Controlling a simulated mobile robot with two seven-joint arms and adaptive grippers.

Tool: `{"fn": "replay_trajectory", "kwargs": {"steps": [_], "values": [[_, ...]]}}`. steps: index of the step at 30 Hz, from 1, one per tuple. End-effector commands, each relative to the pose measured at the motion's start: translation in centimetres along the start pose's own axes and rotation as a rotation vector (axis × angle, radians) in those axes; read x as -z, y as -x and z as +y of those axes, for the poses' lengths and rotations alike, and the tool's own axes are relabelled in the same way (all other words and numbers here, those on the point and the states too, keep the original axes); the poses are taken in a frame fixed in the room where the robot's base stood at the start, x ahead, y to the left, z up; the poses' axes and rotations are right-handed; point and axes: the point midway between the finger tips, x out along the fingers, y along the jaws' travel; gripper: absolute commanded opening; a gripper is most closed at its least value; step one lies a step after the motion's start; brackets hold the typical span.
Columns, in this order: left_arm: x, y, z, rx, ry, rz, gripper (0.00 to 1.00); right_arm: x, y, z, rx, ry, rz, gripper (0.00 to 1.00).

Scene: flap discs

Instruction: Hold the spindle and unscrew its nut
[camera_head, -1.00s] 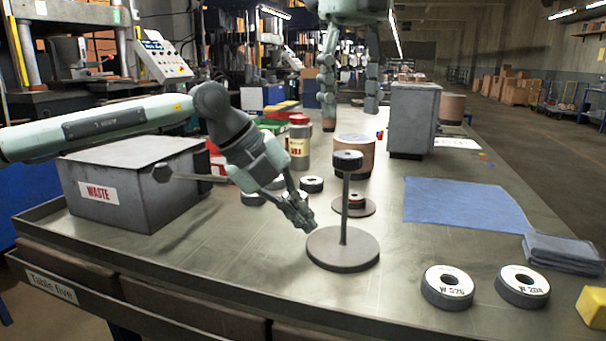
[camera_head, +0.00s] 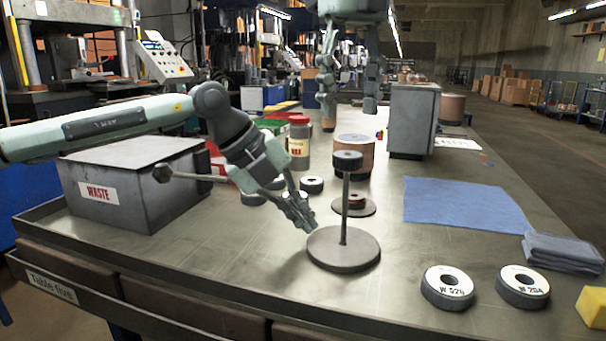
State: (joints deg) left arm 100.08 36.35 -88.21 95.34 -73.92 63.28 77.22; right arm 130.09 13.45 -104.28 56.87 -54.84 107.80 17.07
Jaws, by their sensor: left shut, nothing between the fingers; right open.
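The spindle stands upright on the table, with a round dark base (camera_head: 343,258), a thin post (camera_head: 344,210) and a dark, thick round nut (camera_head: 347,160) on its top end. My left gripper (camera_head: 309,226) is shut and empty, low down just left of the post and above the left part of the base. It does not hold the post. My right gripper (camera_head: 349,102) is open and empty, fingers pointing down, above and beyond the nut and clear of it.
A grey waste box (camera_head: 130,185) stands at the left. Several flap discs lie about, two labelled ones (camera_head: 447,288) (camera_head: 523,286) at the front right. A second low spindle base (camera_head: 366,209) stands behind the post. A blue cloth (camera_head: 465,206) lies at the right.

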Motion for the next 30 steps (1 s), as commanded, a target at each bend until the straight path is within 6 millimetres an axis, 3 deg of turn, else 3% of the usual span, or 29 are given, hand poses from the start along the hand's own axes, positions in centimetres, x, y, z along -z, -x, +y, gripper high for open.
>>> {"fn": "replay_trajectory", "kwargs": {"steps": [30], "values": [[0.0,-1.3,0.9,-0.001,0.0,0.0,0.0,0.0,0.0,0.0,0.0,0.0,0.0,0.52]]}}
